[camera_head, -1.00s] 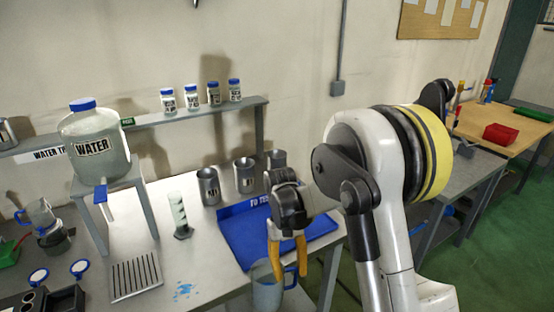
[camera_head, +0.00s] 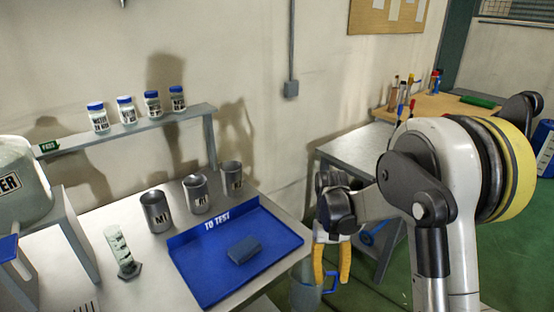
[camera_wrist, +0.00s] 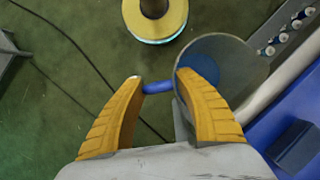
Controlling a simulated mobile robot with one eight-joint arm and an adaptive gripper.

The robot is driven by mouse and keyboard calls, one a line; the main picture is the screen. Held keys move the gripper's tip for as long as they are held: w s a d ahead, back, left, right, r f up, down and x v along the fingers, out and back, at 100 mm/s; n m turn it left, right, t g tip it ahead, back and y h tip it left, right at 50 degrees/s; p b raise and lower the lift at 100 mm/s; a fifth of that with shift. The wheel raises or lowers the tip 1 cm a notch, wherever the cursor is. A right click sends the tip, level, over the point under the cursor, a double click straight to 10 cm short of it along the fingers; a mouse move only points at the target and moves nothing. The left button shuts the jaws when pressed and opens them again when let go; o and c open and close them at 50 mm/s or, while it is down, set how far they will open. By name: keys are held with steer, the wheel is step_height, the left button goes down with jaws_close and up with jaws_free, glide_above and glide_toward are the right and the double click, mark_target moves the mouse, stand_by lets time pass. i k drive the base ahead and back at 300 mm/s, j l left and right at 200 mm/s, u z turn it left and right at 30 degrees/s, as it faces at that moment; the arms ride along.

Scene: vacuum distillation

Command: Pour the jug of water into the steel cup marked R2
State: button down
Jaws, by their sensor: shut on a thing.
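My gripper (camera_head: 331,280) has orange fingers closed on the blue handle of the water jug (camera_head: 304,295). The jug hangs beside the right end of the bench, low in the head view and partly cut off. In the wrist view, the jug (camera_wrist: 238,60) is right of the blue handle (camera_wrist: 158,87), which passes between the fingertips. Its water level is unclear. Three steel cups stand behind the blue tray: left (camera_head: 156,212), middle (camera_head: 196,194) and right (camera_head: 232,178). The left one seems marked M1; the other marks are too small to read surely.
The blue TO TEST tray (camera_head: 205,290) holds a dark blue block (camera_head: 243,250). A graduated cylinder (camera_head: 120,252) stands left of it. Several blue-capped jars line the shelf (camera_head: 140,128). A water tank (camera_head: 22,185) is at left. A grey table (camera_head: 365,150) stands behind my arm.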

mark_target(231, 171)
steer(key=i+z, duration=0.1)
steer(key=z, duration=0.3)
steer(key=i+l+z, duration=0.1)
steer(key=z, duration=0.65)
steer(key=i+z, duration=0.35)
steer(key=i, duration=0.65)
steer(key=i+u, duration=0.5)
steer(key=i+l+u, duration=0.2)
steer(key=i+u, duration=0.15)
steer(key=u, duration=0.15)
steer(key=i+j+u, duration=0.15)
steer(key=i+u, duration=0.95)
steer(key=u, duration=0.25)
steer(key=i+u, duration=0.2)
steer(key=u, duration=0.25)
steer(key=i+l+u, duration=0.1)
steer(key=u, duration=0.7)
